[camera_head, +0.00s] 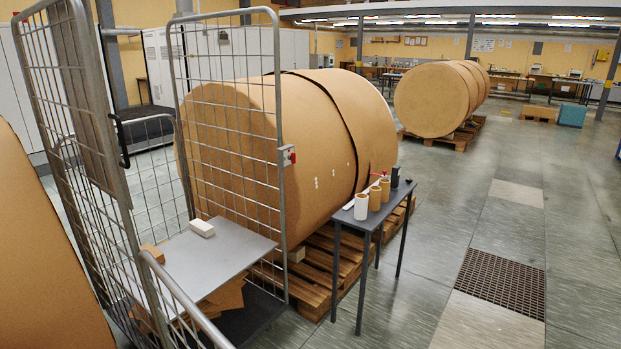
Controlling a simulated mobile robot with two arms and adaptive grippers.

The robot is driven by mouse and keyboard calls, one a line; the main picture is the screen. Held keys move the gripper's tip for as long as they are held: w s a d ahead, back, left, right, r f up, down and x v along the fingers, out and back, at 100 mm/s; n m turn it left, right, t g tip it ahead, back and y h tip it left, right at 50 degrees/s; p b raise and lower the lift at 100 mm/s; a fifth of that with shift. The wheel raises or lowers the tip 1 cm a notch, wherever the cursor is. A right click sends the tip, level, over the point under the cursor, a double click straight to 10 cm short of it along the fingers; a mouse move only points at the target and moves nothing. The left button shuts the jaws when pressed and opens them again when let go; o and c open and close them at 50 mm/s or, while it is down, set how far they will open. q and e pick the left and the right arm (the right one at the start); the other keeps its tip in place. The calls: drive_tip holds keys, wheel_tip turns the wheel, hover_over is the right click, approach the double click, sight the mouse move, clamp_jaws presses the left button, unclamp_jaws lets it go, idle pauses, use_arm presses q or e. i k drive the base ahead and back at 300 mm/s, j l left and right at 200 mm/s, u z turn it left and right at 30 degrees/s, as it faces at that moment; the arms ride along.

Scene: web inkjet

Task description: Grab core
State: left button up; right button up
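A small grey table (350,219) stands right of the big roll in the foreground. A white cylinder (361,207), a tan cardboard cylinder (375,199) and another tan cylinder (385,189) stand upright in a row on it. The tan ones look like cores; which one the task means is not clear. A black item (395,177) stands behind them, and a small red item is partly hidden by the row. Neither my left nor my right gripper is in view.
A wire roll cage (283,200) with a grey shelf (240,248) and a white block (202,228) stands at left. Large brown rolls (235,150) rest on wooden pallets (325,262). The floor right of the table is open, with a brown grate (502,283).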

sight(375, 192)
drive_tip(key=i+l+u, duration=0.15)
drive_tip(key=l, duration=0.35)
drive_tip(key=i+l+u, duration=0.2)
drive_tip(key=l, duration=0.25)
drive_tip(key=l+u, duration=0.15)
drive_tip(key=l, duration=0.35)
drive_tip(key=i+l+u, duration=0.2)
drive_tip(key=l, duration=0.35)
drive_tip(key=k, duration=0.1)
